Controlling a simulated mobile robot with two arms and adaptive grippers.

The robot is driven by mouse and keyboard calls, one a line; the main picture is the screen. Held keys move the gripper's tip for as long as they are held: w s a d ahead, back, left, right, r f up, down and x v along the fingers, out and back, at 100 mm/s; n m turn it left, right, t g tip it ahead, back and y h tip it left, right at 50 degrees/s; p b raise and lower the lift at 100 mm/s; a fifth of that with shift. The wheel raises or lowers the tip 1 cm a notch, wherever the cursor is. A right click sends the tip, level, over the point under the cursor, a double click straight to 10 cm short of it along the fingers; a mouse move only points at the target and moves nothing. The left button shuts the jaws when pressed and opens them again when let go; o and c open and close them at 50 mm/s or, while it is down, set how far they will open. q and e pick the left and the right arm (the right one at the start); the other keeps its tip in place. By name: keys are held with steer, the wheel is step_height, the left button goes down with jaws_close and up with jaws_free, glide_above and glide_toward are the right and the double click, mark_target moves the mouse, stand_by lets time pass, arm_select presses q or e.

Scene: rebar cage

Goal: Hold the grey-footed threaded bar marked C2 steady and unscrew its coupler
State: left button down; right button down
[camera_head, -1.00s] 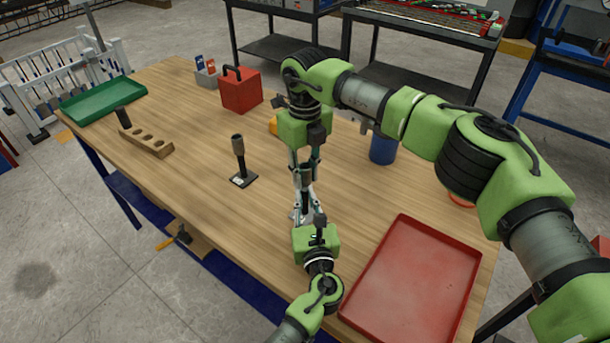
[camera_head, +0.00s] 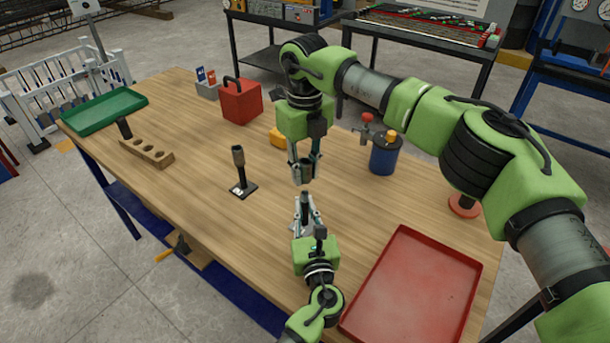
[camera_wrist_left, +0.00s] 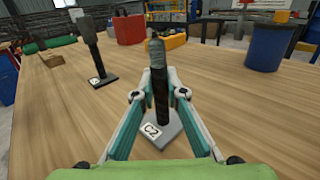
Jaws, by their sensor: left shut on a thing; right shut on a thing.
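The threaded bar marked C2 (camera_wrist_left: 160,92) stands upright on its grey foot (camera_wrist_left: 172,128), with the C2 label on the foot. Its bare threaded top shows in the left wrist view. My left gripper (camera_head: 305,214) is shut on the bar from the front, with one finger on each side; it also shows in the left wrist view (camera_wrist_left: 159,95). My right gripper (camera_head: 303,174) points down above the bar and is shut on the dark coupler (camera_head: 306,171). In the head view a gap shows between the coupler and the bar's top.
Another bar with a coupler (camera_head: 239,160) stands on a black foot (camera_head: 243,191) to the left. A red tray (camera_head: 415,290) lies at the right front. A blue container (camera_head: 384,159), a red box (camera_head: 241,104), a holed wooden block (camera_head: 147,153) and a green tray (camera_head: 104,110) are on the table.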

arm_select(q)
steer(key=c, duration=2)
jaws_free()
steer(key=shift+o, duration=0.2)
